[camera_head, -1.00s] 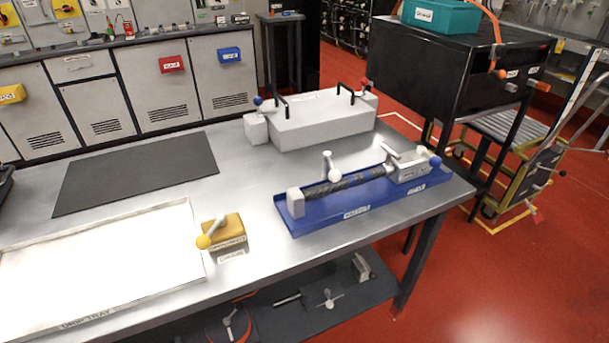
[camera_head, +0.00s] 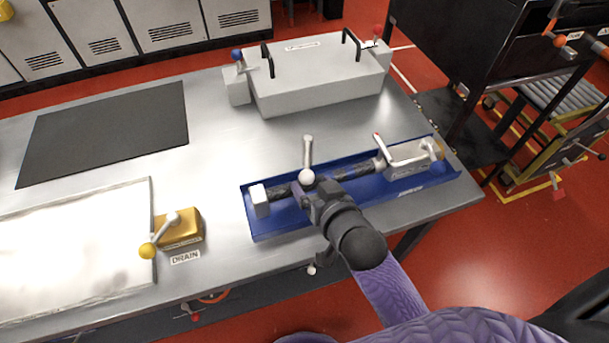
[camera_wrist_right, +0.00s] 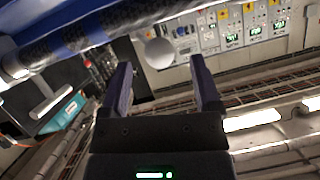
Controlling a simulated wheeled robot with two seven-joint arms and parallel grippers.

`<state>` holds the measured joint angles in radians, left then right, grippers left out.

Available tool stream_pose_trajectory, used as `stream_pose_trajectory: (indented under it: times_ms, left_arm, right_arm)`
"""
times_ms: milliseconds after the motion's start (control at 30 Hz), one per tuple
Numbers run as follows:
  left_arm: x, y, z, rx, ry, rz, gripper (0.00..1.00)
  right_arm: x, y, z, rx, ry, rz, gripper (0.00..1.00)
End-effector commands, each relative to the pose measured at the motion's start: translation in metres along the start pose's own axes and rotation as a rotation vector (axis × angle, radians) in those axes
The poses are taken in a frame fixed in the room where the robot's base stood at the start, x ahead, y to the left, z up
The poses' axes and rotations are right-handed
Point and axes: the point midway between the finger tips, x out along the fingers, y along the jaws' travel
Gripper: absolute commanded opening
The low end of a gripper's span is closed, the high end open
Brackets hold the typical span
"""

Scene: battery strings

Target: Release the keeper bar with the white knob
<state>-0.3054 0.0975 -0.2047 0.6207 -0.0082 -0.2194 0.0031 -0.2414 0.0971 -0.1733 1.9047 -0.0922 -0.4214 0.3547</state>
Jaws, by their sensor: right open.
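The white knob (camera_head: 306,177) is a ball on a short light lever (camera_head: 308,151) at the dark bar (camera_head: 277,191) lying in the blue tray (camera_head: 250,224). My right gripper (camera_head: 306,189) is close to the knob, with its wrist covering part of the bar and tray. In the right wrist view the white knob (camera_wrist_right: 159,53) shows between the two open fingertips of the right gripper (camera_wrist_right: 161,70), with gaps on both sides; I cannot tell whether it touches. The dark bar (camera_wrist_right: 105,22) crosses the top left there. My left gripper is out of view.
A grey box (camera_head: 320,78) with black handles and blue and red knobs stands behind the tray. A yellow block (camera_head: 184,228) with a yellow-knobbed lever is left of it, near a white drip tray (camera_head: 75,245). A dark mat (camera_head: 105,130) lies back left.

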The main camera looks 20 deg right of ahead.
Motion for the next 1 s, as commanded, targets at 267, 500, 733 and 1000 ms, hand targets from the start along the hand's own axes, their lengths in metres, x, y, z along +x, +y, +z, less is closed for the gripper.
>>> stream_pose_trajectory:
  times_ms: [267, 500, 733, 1000]
  left_arm:
    - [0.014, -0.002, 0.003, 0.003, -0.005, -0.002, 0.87]
    - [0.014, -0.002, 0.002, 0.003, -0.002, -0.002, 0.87]
    - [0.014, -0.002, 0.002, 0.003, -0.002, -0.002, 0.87]
    - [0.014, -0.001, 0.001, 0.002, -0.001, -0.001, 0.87]
  right_arm:
    - [0.036, 0.000, 0.002, -0.001, -0.002, 0.000, 0.81]
    - [0.038, 0.000, 0.000, -0.001, -0.001, 0.000, 0.81]
    - [0.038, 0.000, 0.000, -0.001, -0.001, 0.000, 0.40]
    - [0.037, 0.000, 0.000, -0.001, -0.001, 0.000, 0.00]
